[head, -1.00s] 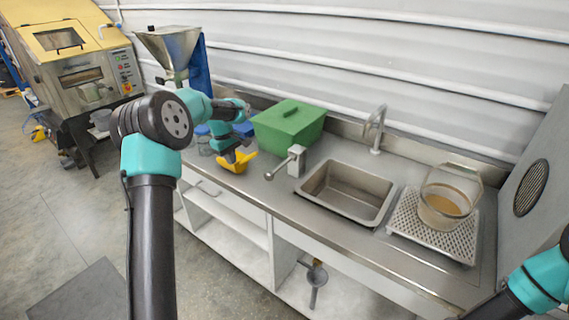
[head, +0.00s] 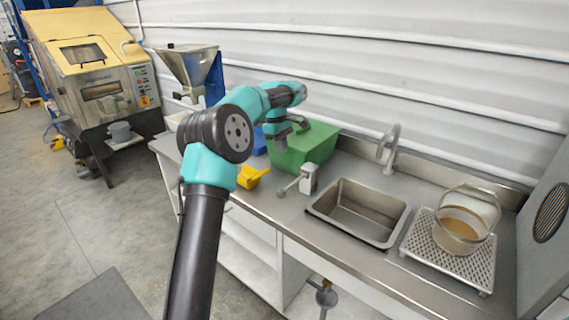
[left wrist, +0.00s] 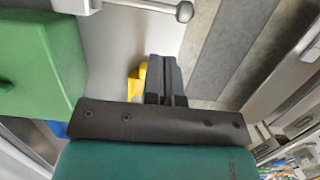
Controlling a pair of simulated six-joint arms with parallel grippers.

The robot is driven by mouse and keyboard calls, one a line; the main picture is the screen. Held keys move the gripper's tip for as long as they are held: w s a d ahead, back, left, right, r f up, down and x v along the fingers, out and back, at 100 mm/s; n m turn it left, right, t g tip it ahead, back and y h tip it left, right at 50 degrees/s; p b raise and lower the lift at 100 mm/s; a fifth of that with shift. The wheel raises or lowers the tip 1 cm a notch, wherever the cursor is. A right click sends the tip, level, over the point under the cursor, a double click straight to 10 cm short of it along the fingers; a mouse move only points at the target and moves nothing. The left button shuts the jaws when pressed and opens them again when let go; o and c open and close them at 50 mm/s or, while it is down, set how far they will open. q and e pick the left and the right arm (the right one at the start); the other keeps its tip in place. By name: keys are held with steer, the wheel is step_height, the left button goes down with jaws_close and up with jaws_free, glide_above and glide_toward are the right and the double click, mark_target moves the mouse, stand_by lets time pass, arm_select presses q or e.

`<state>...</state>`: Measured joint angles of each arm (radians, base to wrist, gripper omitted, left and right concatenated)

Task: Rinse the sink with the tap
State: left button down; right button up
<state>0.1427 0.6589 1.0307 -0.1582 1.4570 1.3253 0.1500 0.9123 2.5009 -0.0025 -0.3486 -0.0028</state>
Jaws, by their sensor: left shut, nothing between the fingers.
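The metal sink basin (head: 357,222) is set in the steel counter. The tap (head: 390,148), a curved grey spout, stands behind it. A grey post with a ball-ended lever (head: 297,181) stands left of the sink; its lever also shows at the top of the left wrist view (left wrist: 150,5). My left gripper (head: 281,146) hangs in front of the green box, left of the lever post and apart from it. In the left wrist view its dark fingers (left wrist: 165,62) are together and empty. My right gripper is out of view.
A green box (head: 305,147) stands behind the lever post. A yellow scoop (head: 253,176) lies on the counter near its front edge. A clear bucket (head: 460,232) with brownish contents sits on a perforated tray (head: 475,270) right of the sink. A metal hopper (head: 190,66) stands at the left.

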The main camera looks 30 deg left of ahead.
mark_target(288, 186)
arm_select(q)
steer(key=d+f, duration=0.1)
steer(key=f, duration=0.7)
steer(key=d+f, duration=0.1)
steer(key=f, duration=0.4)
steer(key=shift+s+d+f, duration=0.1)
steer(key=shift+s+d, duration=0.05)
steer(key=shift+d, duration=0.15)
steer(key=shift+d, duration=0.1)
